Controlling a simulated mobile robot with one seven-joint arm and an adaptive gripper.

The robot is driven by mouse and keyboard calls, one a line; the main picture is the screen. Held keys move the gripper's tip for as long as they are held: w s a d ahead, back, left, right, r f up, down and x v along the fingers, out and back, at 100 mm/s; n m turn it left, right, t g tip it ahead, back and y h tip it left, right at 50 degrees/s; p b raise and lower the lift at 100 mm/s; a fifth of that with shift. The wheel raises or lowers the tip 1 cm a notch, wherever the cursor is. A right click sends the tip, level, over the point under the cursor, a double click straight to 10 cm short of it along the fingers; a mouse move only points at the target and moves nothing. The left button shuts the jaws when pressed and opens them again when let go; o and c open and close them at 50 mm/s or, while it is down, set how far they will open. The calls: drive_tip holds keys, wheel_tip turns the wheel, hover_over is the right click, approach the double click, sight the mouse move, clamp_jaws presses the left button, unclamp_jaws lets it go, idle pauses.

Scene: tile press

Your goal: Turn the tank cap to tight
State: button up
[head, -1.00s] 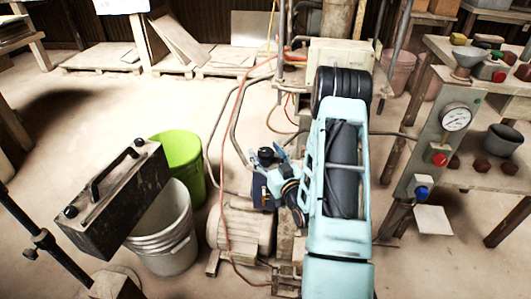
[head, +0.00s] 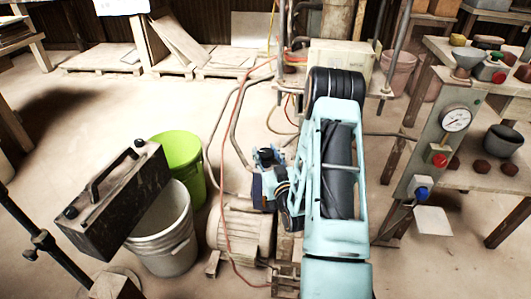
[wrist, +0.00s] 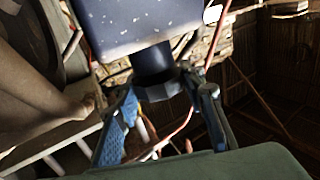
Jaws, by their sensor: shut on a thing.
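The tank (wrist: 150,22) is a dark blue, white-specked box at the top of the wrist view, with a short dark neck. The dark faceted tank cap (wrist: 158,86) sits at the end of this neck. My gripper (wrist: 168,92) has one finger on each side of the cap and is shut on it. In the head view a small dark blue part of the tank (head: 256,188) shows left of my wrist. The cap is hidden there behind my gripper and arm. I cannot read any tightness mark.
A grey motor (head: 240,232) with an orange cable stands below my gripper. A green bucket (head: 182,150), a white bucket (head: 165,240) and a black handled box (head: 115,205) stand left. A gauge panel (head: 447,140) and workbench are right.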

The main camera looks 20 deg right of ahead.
drive_tip(key=m+h, duration=0.2)
drive_tip(key=m+g+h, duration=0.1)
drive_tip(key=h, duration=0.2)
drive_tip(key=shift+a+m+g+h, duration=0.2)
drive_tip(key=shift+m+g+h, duration=0.1)
drive_tip(key=shift+m, duration=0.1)
drive_tip(key=m+g+h, duration=0.4)
drive_tip(key=h, duration=0.2)
drive_tip(key=shift+m+g, duration=0.3)
drive_tip(key=shift+m, duration=0.1)
drive_tip(key=m+g+h, duration=0.2)
drive_tip(key=m+g, duration=0.1)
drive_tip(key=g, duration=0.1)
drive_tip(key=shift+m+g+h, duration=0.3)
drive_tip(key=shift+g+h, duration=0.1)
drive_tip(key=shift+d+m+g+h, duration=0.1)
drive_tip(key=shift+m+g+h, duration=0.25)
drive_tip(key=shift+m+g, duration=1)
drive_tip(key=shift+d+m+g+h, duration=0.1)
drive_tip(key=shift+m+g+h, duration=0.45)
drive_tip(key=shift+g, duration=1.3)
drive_tip(key=shift+m+g, duration=0.4)
drive_tip(key=o, duration=1.2)
drive_tip(key=a, duration=1.2)
